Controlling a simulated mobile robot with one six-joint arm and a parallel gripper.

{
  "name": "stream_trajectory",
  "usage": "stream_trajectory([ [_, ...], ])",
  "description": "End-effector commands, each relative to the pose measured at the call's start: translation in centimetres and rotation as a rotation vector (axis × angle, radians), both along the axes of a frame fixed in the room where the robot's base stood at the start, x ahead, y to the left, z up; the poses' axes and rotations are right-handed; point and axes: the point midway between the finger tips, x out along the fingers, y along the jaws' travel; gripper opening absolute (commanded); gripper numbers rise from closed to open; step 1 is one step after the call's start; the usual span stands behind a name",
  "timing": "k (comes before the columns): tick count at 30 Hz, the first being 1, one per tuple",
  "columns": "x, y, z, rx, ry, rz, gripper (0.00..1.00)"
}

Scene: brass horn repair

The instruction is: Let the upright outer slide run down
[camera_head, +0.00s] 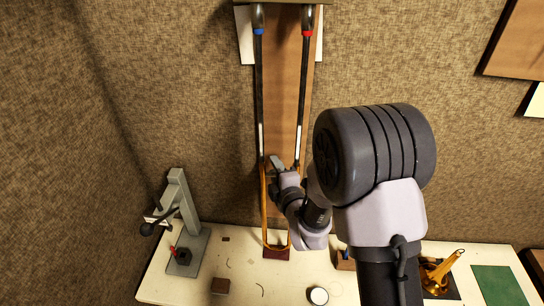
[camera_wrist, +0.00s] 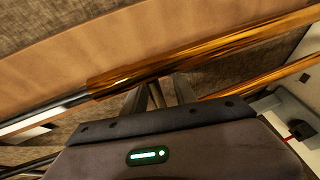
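The outer slide (camera_head: 264,215) is a long golden U of two tubes, standing upright with its bend low near the bench. Its upper ends surround two silver-and-dark inner tubes (camera_head: 258,95). In the wrist view a golden tube (camera_wrist: 220,52) runs slantwise past my fingertips, and its end meets a silver tube (camera_wrist: 60,108). My gripper (camera_wrist: 160,88) is at the slide's upper end; in the head view it is partly hidden by my wrist. Its two fingertips appear apart, with something thin and dark between them. Whether they hold a brace there I cannot tell.
A wooden board (camera_head: 284,100) stands behind the tubes, with blue and red bands near the top. A small dark red block (camera_head: 277,254) is under the bend. On the bench are a grey stand (camera_head: 182,215), a white round pot (camera_head: 318,295), and a brass piece (camera_head: 440,272) at right.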

Motion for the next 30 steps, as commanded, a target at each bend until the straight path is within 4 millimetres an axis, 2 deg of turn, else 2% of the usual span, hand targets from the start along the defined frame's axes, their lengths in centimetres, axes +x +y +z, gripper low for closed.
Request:
stream_trajectory([
  [9, -0.11, -0.01, -0.07, 0.001, 0.000, 0.000, 0.33],
  [14, -0.10, -0.02, -0.06, 0.001, 0.000, 0.000, 0.02],
  [15, -0.10, -0.02, -0.07, 0.001, 0.000, 0.000, 0.00],
  [30, -0.10, -0.03, -0.07, 0.001, 0.000, -0.001, 0.00],
])
